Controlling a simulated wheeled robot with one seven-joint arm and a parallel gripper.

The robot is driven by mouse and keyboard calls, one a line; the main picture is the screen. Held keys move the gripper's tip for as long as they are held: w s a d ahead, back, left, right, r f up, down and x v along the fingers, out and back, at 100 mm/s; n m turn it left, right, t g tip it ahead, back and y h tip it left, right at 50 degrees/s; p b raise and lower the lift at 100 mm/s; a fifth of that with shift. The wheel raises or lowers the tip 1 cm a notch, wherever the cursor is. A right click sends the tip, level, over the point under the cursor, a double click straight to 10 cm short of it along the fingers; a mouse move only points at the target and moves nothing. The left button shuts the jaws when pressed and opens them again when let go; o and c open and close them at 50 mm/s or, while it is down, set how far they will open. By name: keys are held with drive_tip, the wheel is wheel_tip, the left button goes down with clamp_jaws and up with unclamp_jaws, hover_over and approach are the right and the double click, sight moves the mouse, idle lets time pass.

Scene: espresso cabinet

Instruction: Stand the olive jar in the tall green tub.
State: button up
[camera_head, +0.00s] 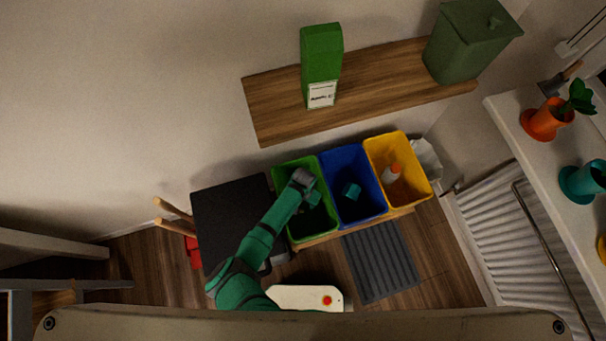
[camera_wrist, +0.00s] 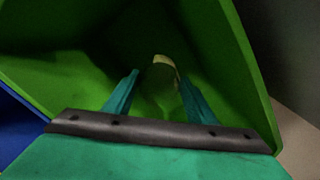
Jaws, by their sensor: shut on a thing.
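The tall green tub (camera_head: 283,176) stands at the left end of a row of three tubs. My gripper (camera_head: 312,199) reaches down into its opening. In the wrist view the tub's green walls (camera_wrist: 60,75) surround my gripper (camera_wrist: 159,80). Its two teal fingers are shut on the olive jar (camera_wrist: 161,91), a dim greenish shape with a pale top edge (camera_wrist: 165,60). The jar is inside the tub's walls. I cannot tell whether it touches the tub's floor. In the head view my gripper and arm hide the jar.
The blue tub (camera_head: 334,158), with a teal item (camera_head: 351,191) inside, stands right of the green one. The yellow tub (camera_head: 405,142) holds a white-and-orange bottle (camera_head: 391,174). A black-topped cabinet (camera_head: 228,215) is close on the left. A wooden shelf (camera_head: 385,75) is on the wall behind.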

drive_tip(key=shift+w+f, duration=0.1)
drive_tip(key=shift+f, duration=0.5)
wheel_tip(320, 180, down, 3)
drive_tip(key=shift+d+f, duration=0.1)
drive_tip(key=shift+f, duration=0.15)
drive_tip(key=shift+f, duration=0.15)
drive_tip(key=o, duration=1.7)
drive_tip(key=shift+c, duration=0.2)
